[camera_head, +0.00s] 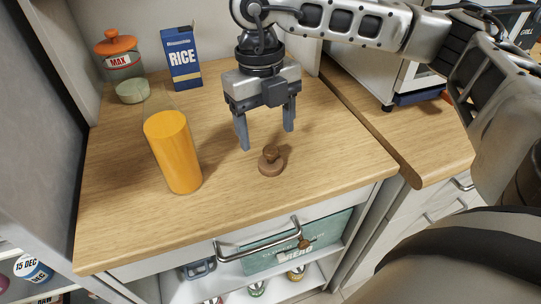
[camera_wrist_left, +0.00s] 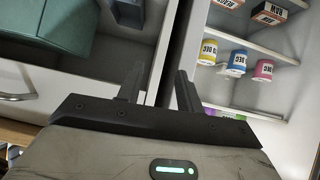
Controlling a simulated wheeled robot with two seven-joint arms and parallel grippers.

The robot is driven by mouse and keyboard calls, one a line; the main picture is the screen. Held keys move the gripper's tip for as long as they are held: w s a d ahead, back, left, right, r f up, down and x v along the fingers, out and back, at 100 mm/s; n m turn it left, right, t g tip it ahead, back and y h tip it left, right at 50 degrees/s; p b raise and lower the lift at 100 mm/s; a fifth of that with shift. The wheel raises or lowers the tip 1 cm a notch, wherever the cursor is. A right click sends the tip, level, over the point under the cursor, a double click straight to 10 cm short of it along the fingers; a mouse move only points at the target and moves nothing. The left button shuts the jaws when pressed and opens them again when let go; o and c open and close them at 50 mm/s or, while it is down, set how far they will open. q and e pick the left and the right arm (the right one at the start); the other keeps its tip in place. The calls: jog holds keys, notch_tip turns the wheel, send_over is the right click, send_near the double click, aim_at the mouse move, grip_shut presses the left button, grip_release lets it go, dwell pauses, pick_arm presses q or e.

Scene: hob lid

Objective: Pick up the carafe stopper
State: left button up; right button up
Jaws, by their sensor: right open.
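A small brown wooden stopper (camera_head: 271,161) with a round knob stands upright on the wooden counter, near its front edge in the head view. My right gripper (camera_head: 266,139) is open and empty, pointing down above and slightly behind the stopper. Its two fingers are spread apart, and neither appears to touch the stopper. My left gripper (camera_wrist_left: 158,78) shows in the left wrist view with its fingers apart and nothing between them. It is outside the head view.
An orange cylinder (camera_head: 173,152) stands left of the stopper. A blue rice box (camera_head: 181,57), an orange-lidded jar (camera_head: 120,56) and a pale green round item (camera_head: 132,91) are at the back left. A drawer handle (camera_head: 258,246) juts out below the counter (camera_head: 330,150).

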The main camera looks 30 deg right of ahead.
aim_at(270, 149)
jog(key=shift+s+f+p, duration=0.15)
jog(key=shift+s+f, duration=0.05)
jog(key=shift+f, duration=0.8)
jog(key=shift+s+f+p, duration=0.15)
jog(key=shift+f+p, duration=0.05)
jog(key=shift+f, duration=0.85)
jog(key=shift+s+f+p, duration=0.15)
jog(key=shift+s+f, duration=0.05)
jog(key=shift+f, duration=0.8)
jog(key=c, duration=1.1)
